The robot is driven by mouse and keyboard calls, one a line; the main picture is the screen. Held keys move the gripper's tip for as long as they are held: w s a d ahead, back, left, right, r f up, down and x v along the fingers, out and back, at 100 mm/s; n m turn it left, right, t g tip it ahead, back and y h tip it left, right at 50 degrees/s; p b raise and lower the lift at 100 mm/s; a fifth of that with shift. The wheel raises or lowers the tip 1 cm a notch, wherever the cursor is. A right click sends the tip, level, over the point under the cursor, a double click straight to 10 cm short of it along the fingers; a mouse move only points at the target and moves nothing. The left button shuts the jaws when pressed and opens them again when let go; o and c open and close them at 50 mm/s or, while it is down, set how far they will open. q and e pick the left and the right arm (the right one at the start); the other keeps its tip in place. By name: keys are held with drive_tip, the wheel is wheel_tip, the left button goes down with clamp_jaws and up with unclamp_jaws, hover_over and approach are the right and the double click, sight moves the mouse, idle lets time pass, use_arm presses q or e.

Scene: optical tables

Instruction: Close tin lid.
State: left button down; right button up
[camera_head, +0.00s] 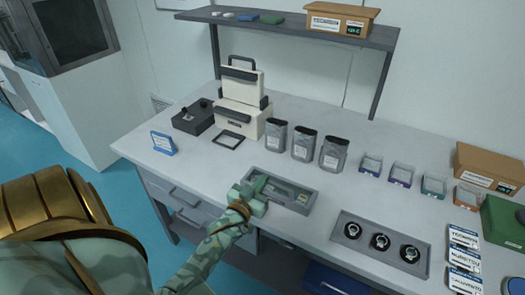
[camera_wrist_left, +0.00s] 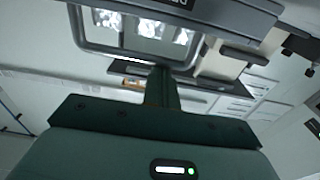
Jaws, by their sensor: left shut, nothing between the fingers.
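I cannot tell for sure which thing is the tin. A cream box (camera_head: 237,120) with dark handles stands at the back of the table, its cream upper part (camera_head: 242,78) raised upright. Three grey labelled canisters (camera_head: 305,145) stand to its right; whether their dark tops are lids is unclear. My left gripper (camera_head: 258,187) is shut and empty, over the left end of a shallow grey tray (camera_head: 307,208), in front of the canisters and apart from them. The shut fingers also show in the left wrist view (camera_wrist_left: 162,88). My right gripper is not in view.
A black device (camera_head: 193,118) and a blue sign (camera_head: 163,144) are at the left. Small clear containers (camera_head: 401,174) and a tray with three round pieces (camera_head: 345,217) are at the right. A shelf (camera_head: 300,28) hangs over the back. The table's front left is clear.

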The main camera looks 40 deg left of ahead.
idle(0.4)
use_arm(q)
wheel_tip(320, 180, up, 5)
drive_tip(key=p, duration=0.5)
drive_tip(key=f+b+v, duration=0.1)
drive_tip(key=f+v, duration=0.1)
drive_tip(key=v, duration=0.7)
drive_tip(key=s+d+f+m+g+h, duration=0.1)
drive_tip(key=s+d+f+g, duration=0.25)
drive_tip(key=f, duration=0.55)
drive_tip(key=s+d+f+m+g+h+b, duration=0.1)
drive_tip(key=s+d+f+g, duration=0.2)
drive_tip(key=f, duration=0.6)
drive_tip(key=s+d+f+m+g+h, duration=0.1)
drive_tip(key=s+d+f+g, duration=0.15)
drive_tip(key=s+f, duration=0.45)
drive_tip(key=s+d+f+m+g+b, duration=0.1)
drive_tip(key=s+f+g, duration=0.3)
drive_tip(key=s+f, duration=0.4)
drive_tip(key=s+d+f+m+g+h+b, duration=0.1)
drive_tip(key=s+d+f+m+g+b, duration=0.1)
drive_tip(key=s+f, duration=0.7)
drive_tip(key=s+d+g, duration=0.1)
drive_tip(key=s+g, duration=0.1)
drive_tip(key=s, duration=0.3)
drive_tip(key=shift+b, duration=0.3)
drive_tip(key=shift+s+d+f, duration=0.1)
drive_tip(key=shift+s, duration=0.15)
